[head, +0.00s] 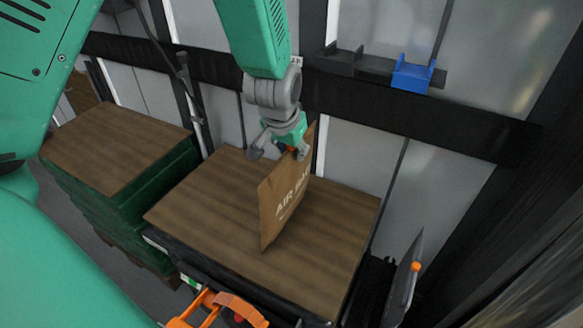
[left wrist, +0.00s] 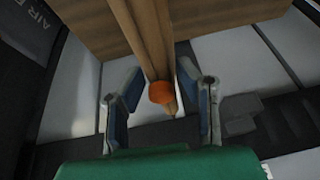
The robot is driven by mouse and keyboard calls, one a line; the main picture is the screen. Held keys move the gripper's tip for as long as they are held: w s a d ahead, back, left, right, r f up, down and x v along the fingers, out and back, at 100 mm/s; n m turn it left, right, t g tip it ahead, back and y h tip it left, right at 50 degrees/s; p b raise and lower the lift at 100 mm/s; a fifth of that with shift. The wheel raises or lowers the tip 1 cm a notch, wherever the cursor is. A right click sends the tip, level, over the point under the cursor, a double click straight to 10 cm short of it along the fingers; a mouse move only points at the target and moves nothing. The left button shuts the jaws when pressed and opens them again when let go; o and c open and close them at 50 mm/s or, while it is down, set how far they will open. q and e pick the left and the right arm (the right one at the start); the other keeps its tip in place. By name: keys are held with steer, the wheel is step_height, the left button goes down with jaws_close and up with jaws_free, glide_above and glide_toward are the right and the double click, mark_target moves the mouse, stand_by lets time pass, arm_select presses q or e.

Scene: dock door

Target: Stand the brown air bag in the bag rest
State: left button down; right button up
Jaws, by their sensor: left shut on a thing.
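The brown air bag (head: 284,201) is upright and a little tilted above the brown wooden tabletop, its printed side facing right. I cannot tell whether its lower corner touches the top. My left gripper (head: 284,146) is shut on the bag's upper edge by its orange valve. In the left wrist view the orange valve (left wrist: 161,92) sits between the two fingers of my left gripper (left wrist: 164,98), with the bag's thin edge (left wrist: 150,38) running away above it. I cannot tell for sure which thing is the bag rest. My right gripper is not in view.
The wooden-topped stand (head: 185,215) is otherwise bare. A grey bag (head: 403,278) with an orange valve stands at its right. A green stack (head: 130,195) is at left. A blue bracket (head: 411,74) hangs on the wall rail.

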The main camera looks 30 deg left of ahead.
arm_select(q)
steer(key=r, duration=0.4)
steer(key=shift+w+a+r, duration=0.1)
steer(key=shift+a+r, duration=0.1)
steer(key=shift+a, duration=0.2)
steer(key=r, duration=0.2)
steer(key=d+r, duration=0.1)
steer(key=r, duration=0.1)
steer(key=shift+d+r+p, duration=0.1)
steer(key=shift+r+p, duration=0.1)
steer(key=shift+p, duration=0.1)
steer(key=s+d+f+m+h+b, duration=0.1)
steer(key=s+d+f+m+b, duration=0.3)
steer(key=d, duration=0.3)
steer(key=shift+s+d+h+b, duration=0.25)
steer(key=shift+h+b, duration=0.15)
steer(key=shift+b, duration=0.25)
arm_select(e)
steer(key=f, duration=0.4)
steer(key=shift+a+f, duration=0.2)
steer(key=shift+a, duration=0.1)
